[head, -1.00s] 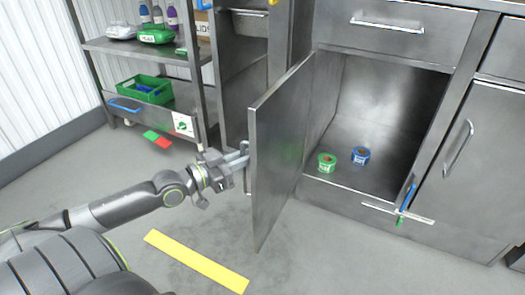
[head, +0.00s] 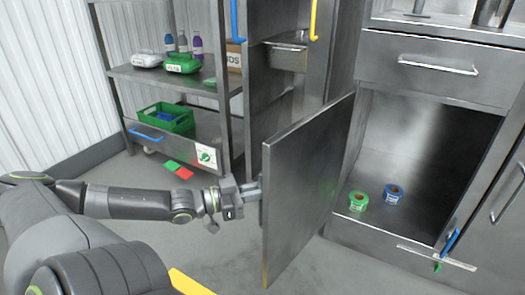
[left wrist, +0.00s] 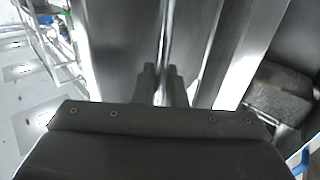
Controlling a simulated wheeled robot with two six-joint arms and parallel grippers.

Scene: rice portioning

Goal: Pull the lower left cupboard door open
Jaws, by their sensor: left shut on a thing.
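The lower left cupboard door (head: 308,190) is a grey metal panel standing wide open, swung out to the left of its cupboard. Its outer face is turned away in the head view, so most of the handle there is hidden behind the door's edge. My left gripper (head: 256,190) is at that outer face, shut on the door handle. In the left wrist view the fingers (left wrist: 160,84) close on a vertical metal bar, the handle (left wrist: 167,40). My right gripper is not in view.
Inside the open cupboard (head: 420,150) stand a green tape roll (head: 358,201) and a blue tape roll (head: 393,194). A shelf rack (head: 118,72) with bottles and a green crate (head: 166,118) stands at the left. A yellow floor strip (head: 188,283) lies below my arm.

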